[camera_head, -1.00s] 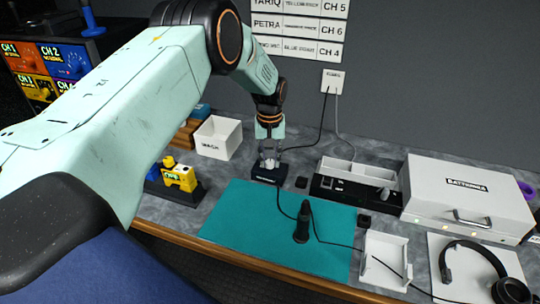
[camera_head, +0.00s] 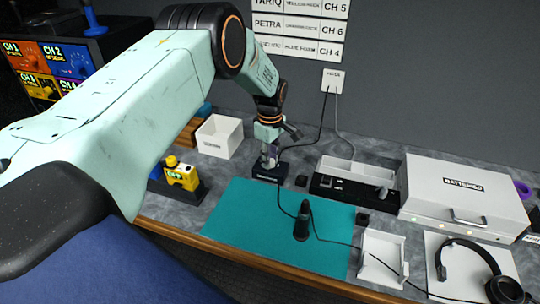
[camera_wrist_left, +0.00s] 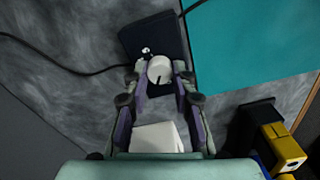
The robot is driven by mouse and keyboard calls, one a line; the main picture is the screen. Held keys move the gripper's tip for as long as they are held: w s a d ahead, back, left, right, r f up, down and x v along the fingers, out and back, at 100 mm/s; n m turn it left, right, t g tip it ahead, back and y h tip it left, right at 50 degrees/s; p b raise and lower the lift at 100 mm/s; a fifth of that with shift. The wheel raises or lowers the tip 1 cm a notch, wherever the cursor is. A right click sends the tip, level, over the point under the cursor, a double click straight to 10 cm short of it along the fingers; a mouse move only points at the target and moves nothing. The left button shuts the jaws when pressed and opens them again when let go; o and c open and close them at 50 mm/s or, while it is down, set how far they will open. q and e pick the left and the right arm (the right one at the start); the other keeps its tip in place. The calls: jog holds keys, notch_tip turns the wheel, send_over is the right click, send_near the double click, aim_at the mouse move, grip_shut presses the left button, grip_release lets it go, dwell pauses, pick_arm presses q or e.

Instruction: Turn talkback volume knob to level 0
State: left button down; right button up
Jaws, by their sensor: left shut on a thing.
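The talkback volume knob (camera_wrist_left: 159,68) is pale and round with a dark pointer line, on top of a small black box (camera_wrist_left: 150,38). In the head view the black box (camera_head: 267,180) stands at the far left corner of the teal mat, and the knob is mostly hidden by my fingers. My left gripper (camera_head: 269,158) points down over the box. In the left wrist view its two fingers (camera_wrist_left: 159,77) are shut on the knob, one on each side. The level marks are too small to read. My right gripper is not in view.
A white bin (camera_head: 219,136) and yellow beltpacks (camera_head: 182,176) on a dark stand are to the left. The teal mat (camera_head: 245,222) carries a dark upright handset (camera_head: 302,220) and cables. A white battery case (camera_head: 465,190), a white tray (camera_head: 383,258) and a headset (camera_head: 470,245) are at right.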

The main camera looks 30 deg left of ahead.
pick_arm(q)
jog(key=n, duration=0.5)
jog(key=shift+s+d+f+p, duration=0.15)
jog(key=shift+s+p, duration=0.05)
jog(key=shift+p, duration=0.1)
jog(key=shift+n, duration=0.3)
jog(key=c, duration=1.1)
grip_release()
jog(key=shift+w, duration=0.15)
jog(key=shift+r, duration=0.25)
notch_tip(320, 180, up, 12)
jog(key=shift+f, duration=0.15)
